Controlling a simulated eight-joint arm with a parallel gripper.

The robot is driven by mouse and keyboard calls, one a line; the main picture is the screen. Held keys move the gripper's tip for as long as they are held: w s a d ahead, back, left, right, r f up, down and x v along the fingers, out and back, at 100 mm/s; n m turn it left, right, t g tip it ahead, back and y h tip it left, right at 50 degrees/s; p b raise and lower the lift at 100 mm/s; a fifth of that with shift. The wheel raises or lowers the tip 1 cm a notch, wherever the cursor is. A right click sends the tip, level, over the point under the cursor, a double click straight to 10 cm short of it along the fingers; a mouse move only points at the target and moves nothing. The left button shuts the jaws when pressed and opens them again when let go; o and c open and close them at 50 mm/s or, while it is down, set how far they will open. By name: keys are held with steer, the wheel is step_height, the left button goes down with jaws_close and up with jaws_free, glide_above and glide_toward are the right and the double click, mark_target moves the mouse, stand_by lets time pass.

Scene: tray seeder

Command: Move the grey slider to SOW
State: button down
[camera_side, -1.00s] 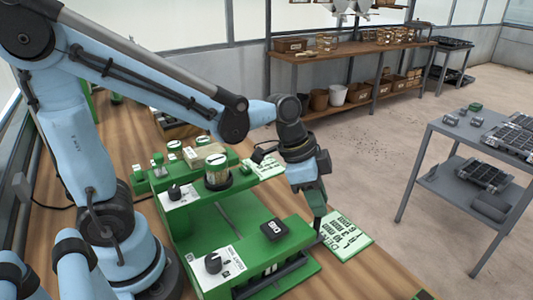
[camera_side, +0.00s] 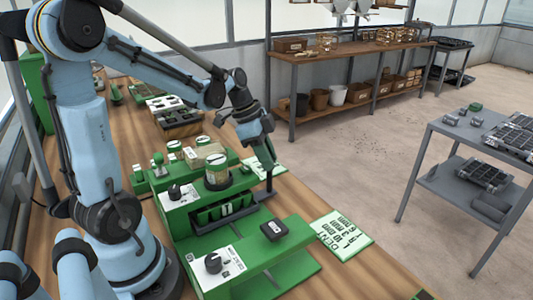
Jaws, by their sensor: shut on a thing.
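The green seeder (camera_side: 290,270) stands on the wooden bench. Its dark grey slider (camera_side: 213,229) sits between the front and rear green housings, with green-sided cells along it. My gripper (camera_side: 268,178) is at the slider's right end, pointing down and shut on an upright part there. The fingertips are small, so the exact grip is hard to see. I cannot read the word SOW on the seeder's white labels in this view.
Black knobs stick up from both housings. A printed card (camera_side: 342,234) lies at the right. A grey cart (camera_side: 455,150) stands apart on the floor.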

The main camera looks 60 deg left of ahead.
steer(key=shift+a, duration=0.25)
steer(key=c, duration=0.9)
jaws_free()
steer(key=shift+c, duration=0.2)
steer(key=v, duration=1.2)
steer(key=s+d+f+n+t+y, duration=0.1)
steer(key=d+f+n+t, duration=0.1)
steer(key=d, duration=0.5)
steer(key=s+d+f+n+t+y, duration=0.1)
steer(key=d+f+n+t+y, duration=0.1)
steer(key=d+f+n, duration=0.3)
steer(key=shift+s+d+n, duration=0.4)
steer(key=shift+d+n, duration=0.5)
steer(key=shift+n, duration=0.1)
